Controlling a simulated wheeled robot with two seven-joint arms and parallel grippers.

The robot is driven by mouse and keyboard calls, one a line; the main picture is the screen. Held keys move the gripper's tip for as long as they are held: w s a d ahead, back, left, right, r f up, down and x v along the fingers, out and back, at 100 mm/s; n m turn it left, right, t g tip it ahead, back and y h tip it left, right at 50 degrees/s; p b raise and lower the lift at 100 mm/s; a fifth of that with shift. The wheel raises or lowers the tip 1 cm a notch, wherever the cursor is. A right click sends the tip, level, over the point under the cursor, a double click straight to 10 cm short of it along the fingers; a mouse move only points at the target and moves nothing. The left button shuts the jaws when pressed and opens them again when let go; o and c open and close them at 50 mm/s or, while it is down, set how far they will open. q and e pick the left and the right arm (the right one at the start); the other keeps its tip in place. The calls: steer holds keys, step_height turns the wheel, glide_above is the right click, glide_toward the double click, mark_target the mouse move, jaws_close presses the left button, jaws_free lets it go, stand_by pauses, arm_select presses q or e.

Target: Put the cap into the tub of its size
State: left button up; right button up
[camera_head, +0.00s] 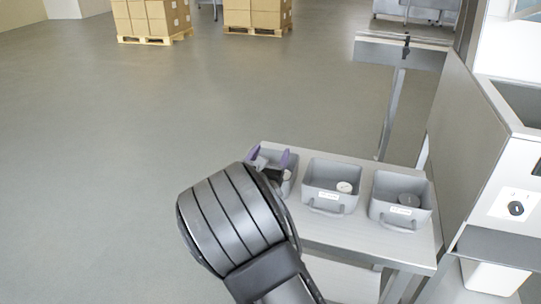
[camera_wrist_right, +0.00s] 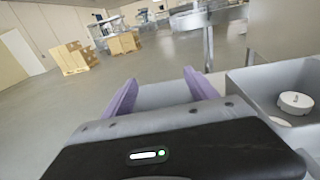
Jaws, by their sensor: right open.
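The middle tub (camera_head: 325,203) holds a white cap (camera_head: 344,187). The right tub (camera_head: 386,213) holds a dark grey cap (camera_head: 409,199). In the right wrist view the open fingers (camera_wrist_right: 160,92) show nothing between them, and a white cap (camera_wrist_right: 296,102) lies in a tub at the right. My left gripper is out of view.
The table (camera_head: 345,237) has a bare strip in front of the tubs. A tall grey panel (camera_head: 467,140) and a white machine (camera_head: 515,190) stand close at the right. Pallets of cartons (camera_head: 150,18) are far back. The floor at the left is clear.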

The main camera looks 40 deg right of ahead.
steer(key=v, duration=0.3)
steer(key=p+v, duration=0.1)
steer(key=v, duration=0.7)
steer(key=shift+w+r+p, duration=0.1)
steer(key=shift+r+p, duration=0.2)
steer(key=shift+p, duration=0.05)
steer(key=shift+s+a, duration=0.4)
